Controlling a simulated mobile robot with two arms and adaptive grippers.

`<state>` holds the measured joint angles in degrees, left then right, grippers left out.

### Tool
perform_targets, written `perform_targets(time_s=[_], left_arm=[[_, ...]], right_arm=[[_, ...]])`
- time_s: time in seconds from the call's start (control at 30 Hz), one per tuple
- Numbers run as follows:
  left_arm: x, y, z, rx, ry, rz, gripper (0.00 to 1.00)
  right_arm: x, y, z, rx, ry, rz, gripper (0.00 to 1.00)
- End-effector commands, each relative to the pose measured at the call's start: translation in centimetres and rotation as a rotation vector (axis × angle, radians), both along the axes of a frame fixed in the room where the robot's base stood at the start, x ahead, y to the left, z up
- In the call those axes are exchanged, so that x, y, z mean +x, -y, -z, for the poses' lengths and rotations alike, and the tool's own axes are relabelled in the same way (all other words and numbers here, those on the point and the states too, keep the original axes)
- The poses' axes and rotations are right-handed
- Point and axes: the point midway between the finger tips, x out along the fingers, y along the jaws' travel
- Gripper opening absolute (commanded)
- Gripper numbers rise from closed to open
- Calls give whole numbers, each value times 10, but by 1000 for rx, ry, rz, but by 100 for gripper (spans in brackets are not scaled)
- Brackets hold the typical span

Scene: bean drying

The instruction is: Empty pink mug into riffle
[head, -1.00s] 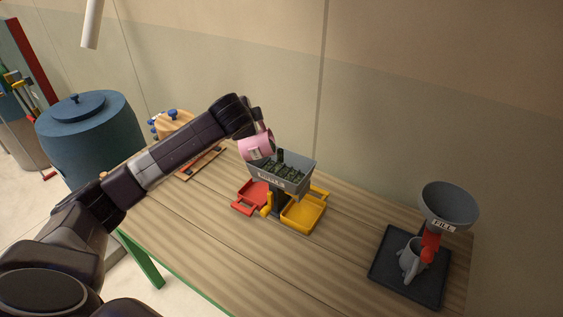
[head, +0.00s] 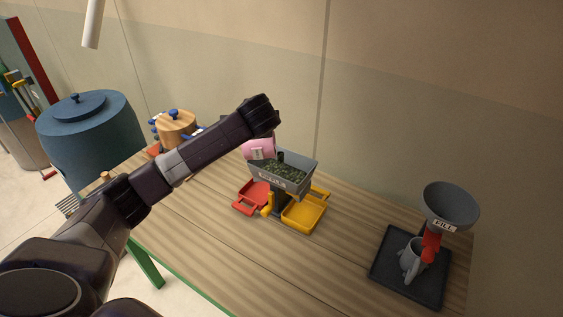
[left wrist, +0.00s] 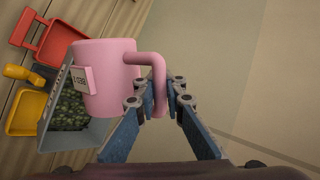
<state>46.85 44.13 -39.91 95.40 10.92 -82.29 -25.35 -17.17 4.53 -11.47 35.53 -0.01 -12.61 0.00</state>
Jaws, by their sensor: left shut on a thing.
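The pink mug (head: 258,149) is held over the back left part of the grey riffle hopper (head: 296,186). Its body lies tipped on its side in the head view. In the left wrist view the pink mug (left wrist: 104,75) shows a white label and its handle, and my left gripper (left wrist: 166,98) is shut on that handle. The mug's mouth and inside are hidden. The hopper holds many dark green beans (head: 284,172), which also show in the left wrist view (left wrist: 70,108). My right gripper is not in view.
A red tray (head: 250,198) and a yellow tray (head: 303,215) sit at the hopper's base. A grey funnel (head: 450,208) stands over a grey mug (head: 412,262) on a black tray (head: 385,272) at right. The table front is clear.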

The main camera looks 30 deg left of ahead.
Motion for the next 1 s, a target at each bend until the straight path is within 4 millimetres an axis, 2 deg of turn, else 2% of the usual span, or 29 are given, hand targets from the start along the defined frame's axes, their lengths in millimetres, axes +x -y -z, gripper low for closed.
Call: perform_targets(time_s=[0.33,0.83,1.0], left_arm=[[11,21,-7,146,-73,3,0],[13,24,-9,192,-98,2,0],[20,38,-10,276,-142,5,0]], right_arm=[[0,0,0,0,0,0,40],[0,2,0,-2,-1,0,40],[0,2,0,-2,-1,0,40]])
